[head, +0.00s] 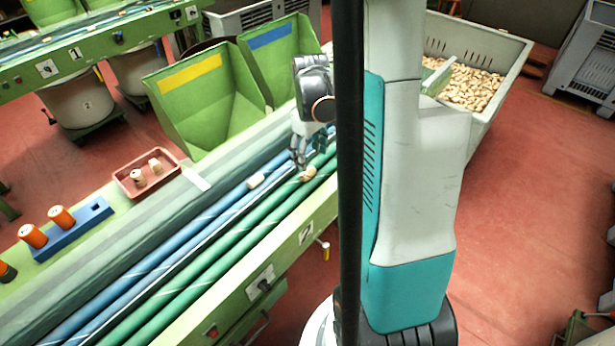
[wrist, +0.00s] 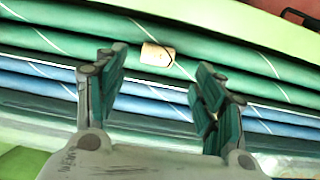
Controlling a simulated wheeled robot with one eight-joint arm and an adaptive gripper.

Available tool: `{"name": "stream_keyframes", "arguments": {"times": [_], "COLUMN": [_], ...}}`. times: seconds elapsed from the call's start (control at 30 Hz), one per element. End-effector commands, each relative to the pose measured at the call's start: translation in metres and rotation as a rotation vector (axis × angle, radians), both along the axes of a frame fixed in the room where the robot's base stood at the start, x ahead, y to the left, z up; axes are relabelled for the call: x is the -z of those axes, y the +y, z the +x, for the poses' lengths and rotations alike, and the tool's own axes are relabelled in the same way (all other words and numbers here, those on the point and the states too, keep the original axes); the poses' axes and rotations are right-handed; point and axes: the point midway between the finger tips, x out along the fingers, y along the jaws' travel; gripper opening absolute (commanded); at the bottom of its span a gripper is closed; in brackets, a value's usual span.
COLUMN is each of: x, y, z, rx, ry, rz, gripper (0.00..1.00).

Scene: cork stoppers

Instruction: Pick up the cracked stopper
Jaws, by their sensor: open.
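A tan cork stopper (head: 308,174) lies on the green rollers (head: 225,243) of the sorting bench, just below my gripper (head: 309,154) in the head view. In the wrist view, a stopper (wrist: 157,54) on the green rollers appears between and beyond the open fingertips of my gripper (wrist: 160,72). A small dark mark shows near its right end; I cannot tell whether it is a crack. A paler stopper (head: 256,180) lies on the blue rollers (head: 187,238), left of my gripper. My gripper is open and empty.
A reddish tray (head: 122,184) holds two stoppers (head: 138,177) on the bench at left. Green bins with yellow (head: 190,74) and blue (head: 271,37) stripes stand behind. A grey crate of corks (head: 508,62) is at right.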

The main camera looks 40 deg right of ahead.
Motion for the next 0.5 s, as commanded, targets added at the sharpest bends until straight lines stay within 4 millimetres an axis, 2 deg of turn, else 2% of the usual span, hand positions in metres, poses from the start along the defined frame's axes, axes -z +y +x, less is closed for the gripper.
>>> {"name": "stream_keyframes", "arguments": {"times": [0.1, 0.33, 0.5], "x": [0.014, 0.025, 0.05], "y": [0.0, -0.001, -0.003], "z": [0.0, 0.0, 0.0], "rx": [0.0, 0.0, -0.001], "ry": [0.0, 0.0, 0.0], "rz": [0.0, 0.0, 0.0], "gripper": [0.63, 0.63, 0.63]}}
